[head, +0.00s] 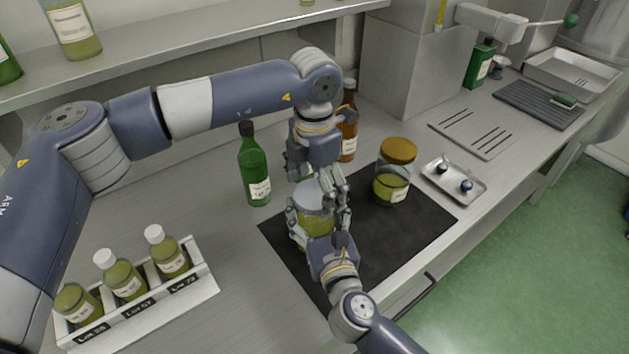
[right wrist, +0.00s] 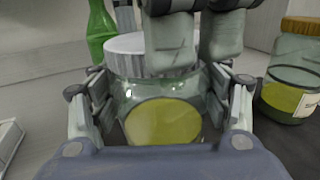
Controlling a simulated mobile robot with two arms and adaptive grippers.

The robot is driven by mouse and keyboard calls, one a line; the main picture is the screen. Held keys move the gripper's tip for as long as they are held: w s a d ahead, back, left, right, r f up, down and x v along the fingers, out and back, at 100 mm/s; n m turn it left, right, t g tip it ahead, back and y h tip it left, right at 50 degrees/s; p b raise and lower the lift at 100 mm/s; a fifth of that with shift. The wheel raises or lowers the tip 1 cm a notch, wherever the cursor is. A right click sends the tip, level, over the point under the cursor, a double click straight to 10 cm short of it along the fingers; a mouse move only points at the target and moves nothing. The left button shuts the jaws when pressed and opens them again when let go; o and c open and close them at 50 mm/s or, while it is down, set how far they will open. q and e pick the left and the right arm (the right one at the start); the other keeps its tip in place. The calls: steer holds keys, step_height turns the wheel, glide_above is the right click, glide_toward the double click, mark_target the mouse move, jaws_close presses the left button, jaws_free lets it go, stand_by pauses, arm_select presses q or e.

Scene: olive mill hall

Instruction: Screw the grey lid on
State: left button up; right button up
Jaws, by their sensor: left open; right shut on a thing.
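A glass jar (head: 314,224) with yellow-green oil stands upright on the black mat (head: 425,222). The grey lid (head: 310,195) sits on top of its mouth; how far it is threaded I cannot tell. My right gripper (head: 325,225) is shut around the jar's body, and in the right wrist view its fingers grip both sides of the jar (right wrist: 165,118). My left gripper (head: 322,190) is open just above the lid, its fingers pointing down. In the right wrist view those fingers cover the right part of the lid (right wrist: 130,57).
A second jar with an orange-brown lid (head: 397,152) stands to the right on the mat. A green bottle (head: 255,170) and a brown bottle (head: 348,135) stand behind. A small metal tray (head: 470,172) holds two small knobs. A sample rack (head: 150,310) stands front left.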

arm_select(q)
steer(key=shift+c, duration=0.4)
steer(key=c, duration=1)
steer(key=o, duration=1.3)
steer(key=shift+c, duration=0.2)
step_height(320, 180, up, 12)
